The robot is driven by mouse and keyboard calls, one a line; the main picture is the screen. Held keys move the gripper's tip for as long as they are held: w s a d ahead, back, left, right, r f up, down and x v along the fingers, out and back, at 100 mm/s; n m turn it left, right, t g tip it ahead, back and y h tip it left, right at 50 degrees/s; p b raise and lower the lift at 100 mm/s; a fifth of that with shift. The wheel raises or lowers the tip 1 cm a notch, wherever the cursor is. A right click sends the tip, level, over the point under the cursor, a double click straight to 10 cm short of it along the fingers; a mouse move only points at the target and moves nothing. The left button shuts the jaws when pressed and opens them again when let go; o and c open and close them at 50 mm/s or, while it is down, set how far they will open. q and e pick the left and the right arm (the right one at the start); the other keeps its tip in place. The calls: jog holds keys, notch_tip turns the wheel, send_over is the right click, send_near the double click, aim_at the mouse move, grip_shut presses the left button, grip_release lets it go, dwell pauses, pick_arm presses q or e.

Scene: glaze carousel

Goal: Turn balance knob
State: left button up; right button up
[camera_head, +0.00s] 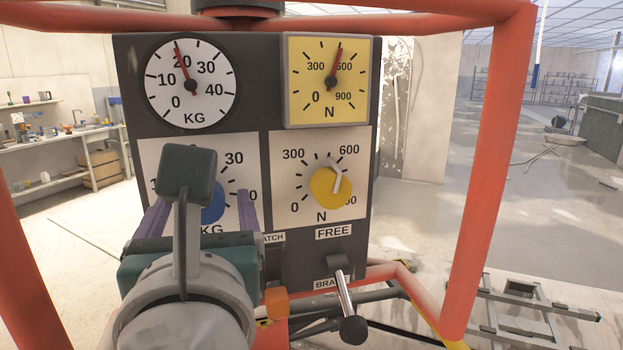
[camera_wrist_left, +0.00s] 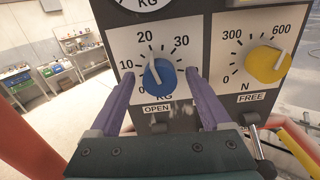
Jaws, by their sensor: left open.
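The blue knob (camera_wrist_left: 160,76) sits on the white KG dial plate (camera_wrist_left: 118,45) of a dark panel. Its white pointer tilts up and left, a little short of the 20 mark. In the head view the knob (camera_head: 212,208) is partly hidden by my left arm. My left gripper (camera_wrist_left: 159,78) is open, its two purple fingers on either side of the blue knob with visible gaps. Whether the tips reach the knob's depth is unclear. A yellow knob (camera_head: 331,187) sits on the N dial plate to the right, untouched. My right gripper is not in view.
Above, the white KG gauge (camera_head: 192,85) reads near 20 and the yellow N gauge (camera_head: 329,100) reads between 300 and 600. A lever (camera_head: 353,328) hangs down past the BRAKE label. Red tubes (camera_head: 490,170) frame the panel.

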pick_arm(q)
jog(key=shift+x, duration=0.95)
grip_shut()
